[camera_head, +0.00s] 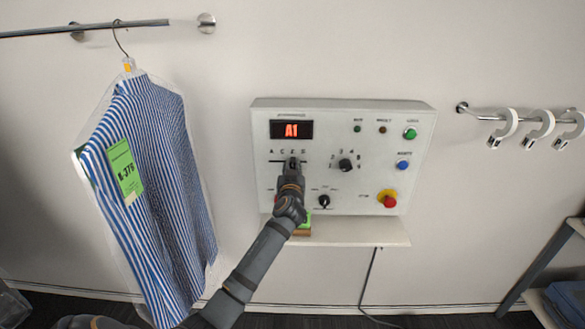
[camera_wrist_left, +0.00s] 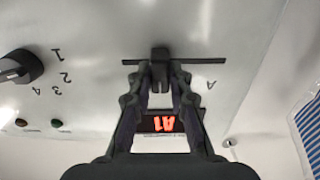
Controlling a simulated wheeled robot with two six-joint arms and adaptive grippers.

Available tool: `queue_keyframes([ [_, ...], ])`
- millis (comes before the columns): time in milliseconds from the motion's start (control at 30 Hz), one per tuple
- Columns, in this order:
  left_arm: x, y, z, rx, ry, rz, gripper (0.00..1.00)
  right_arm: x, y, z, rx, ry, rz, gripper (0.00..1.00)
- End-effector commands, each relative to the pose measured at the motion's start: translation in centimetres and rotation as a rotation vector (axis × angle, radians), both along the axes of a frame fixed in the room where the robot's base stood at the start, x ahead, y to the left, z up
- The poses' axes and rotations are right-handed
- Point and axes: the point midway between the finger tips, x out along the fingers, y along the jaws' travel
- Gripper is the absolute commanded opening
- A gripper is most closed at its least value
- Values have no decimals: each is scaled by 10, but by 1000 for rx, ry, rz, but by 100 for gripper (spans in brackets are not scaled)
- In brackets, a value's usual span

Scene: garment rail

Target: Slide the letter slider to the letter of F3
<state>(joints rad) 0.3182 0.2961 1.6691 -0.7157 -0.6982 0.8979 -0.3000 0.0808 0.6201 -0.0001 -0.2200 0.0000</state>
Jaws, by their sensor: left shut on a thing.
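The control panel (camera_head: 385,140) is a white box on the wall with a red display (camera_head: 291,129) reading A1. Below it is a row of letters over a horizontal slot; A is at its left end, and the other letters are too small to read surely. My left gripper (camera_head: 293,166) reaches the slot and is shut on the dark slider knob. The wrist view, upside down, shows the knob (camera_wrist_left: 160,66) between the fingertips, apart from the letter A (camera_wrist_left: 211,85) and past mid-slot. The fingers hide the other letters there. My right gripper is not in view.
A number dial (camera_head: 345,165) sits right of the slot. Green, blue and red buttons line the panel's right side. A shelf (camera_head: 360,232) juts out below. A bagged striped shirt (camera_head: 160,190) hangs left; hooks (camera_head: 505,127) hang on a rail right.

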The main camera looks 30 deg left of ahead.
Motion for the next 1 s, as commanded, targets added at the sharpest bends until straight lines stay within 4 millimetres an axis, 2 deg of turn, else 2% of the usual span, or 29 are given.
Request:
queue_keyframes([
  [133, 3, -4, -3, -3, -2, 0, 0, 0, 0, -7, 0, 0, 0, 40],
  [300, 17, -27, -5, -7, -4, -1, 0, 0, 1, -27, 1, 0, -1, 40],
  [433, 21, -34, -1, -3, -2, -2, 0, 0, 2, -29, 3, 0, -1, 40],
  [667, 21, -34, 0, -3, -1, -2, 0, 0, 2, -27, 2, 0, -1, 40],
  [700, 21, -34, 0, -3, -1, -2, 22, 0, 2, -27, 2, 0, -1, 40],
  [800, 21, -34, 0, -3, -1, -2, 36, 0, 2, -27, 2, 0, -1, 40],
  [867, 21, -34, 0, -2, 0, -2, 42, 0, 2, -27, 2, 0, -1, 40],
  [1000, 20, -34, 0, -1, -1, -1, 42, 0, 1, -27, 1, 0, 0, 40],
])
